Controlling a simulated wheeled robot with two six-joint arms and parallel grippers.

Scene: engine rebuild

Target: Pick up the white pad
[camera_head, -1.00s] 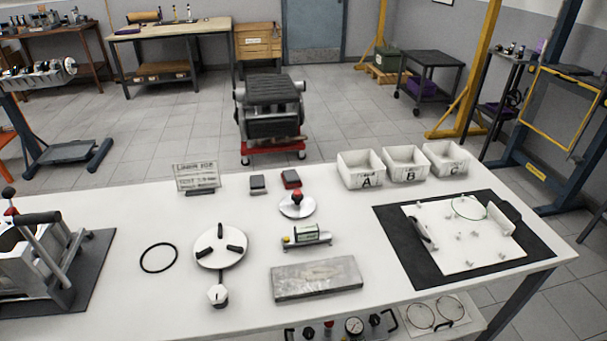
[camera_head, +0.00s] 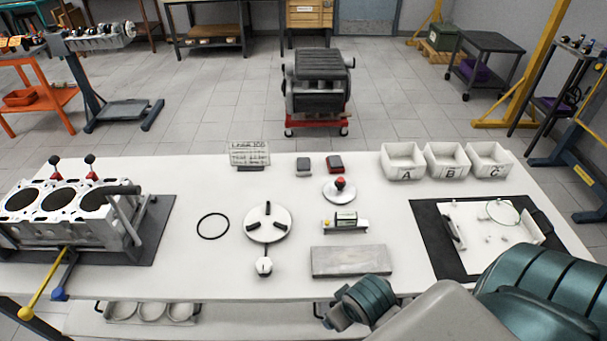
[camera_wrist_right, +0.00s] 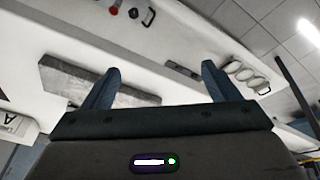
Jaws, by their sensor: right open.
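I cannot pick out a plainly white pad. A white disc with a red knob (camera_head: 340,191) and a larger white disc with three black pieces (camera_head: 269,223) are nearer. My right arm comes in from the lower right of the head view. In the right wrist view my right gripper (camera_wrist_right: 158,90) is open and empty, its blue fingers wide apart. The grey slab (camera_wrist_right: 75,78) shows beyond the left finger. My left gripper is out of view.
White bins A (camera_head: 403,174), B and C stand at the back right. A black mat (camera_head: 436,257) holds a white plate. The slab (camera_head: 350,261) lies near the front edge. An engine block (camera_head: 62,232) fills the left, with a black ring (camera_head: 213,226) beside it.

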